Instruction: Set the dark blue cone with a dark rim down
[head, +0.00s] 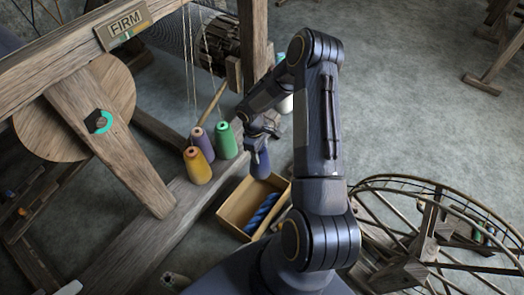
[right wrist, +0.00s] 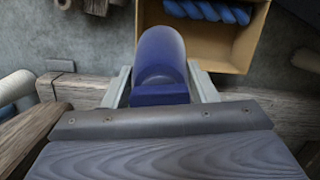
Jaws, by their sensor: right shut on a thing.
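The dark blue cone (head: 262,165) hangs under my right gripper (head: 257,142) in the head view, partly hidden by the gripper and arm. In the right wrist view the cone (right wrist: 161,50) sits between the two pale fingers of my right gripper (right wrist: 161,88), which is shut on it. Its dark rim cannot be made out clearly. In the head view the cone overlaps the far edge of an open box (head: 233,210); I cannot tell its height above the floor or beam. My left gripper is not in view.
A yellow cone (head: 198,170), a purple cone (head: 205,147) and a green cone (head: 226,142) stand on the loom's wooden beam (head: 158,235). Blue twisted skeins (head: 263,212) lie in the box. A spoked wheel (head: 440,185) stands at the right. Grey floor (head: 410,110) is clear beyond.

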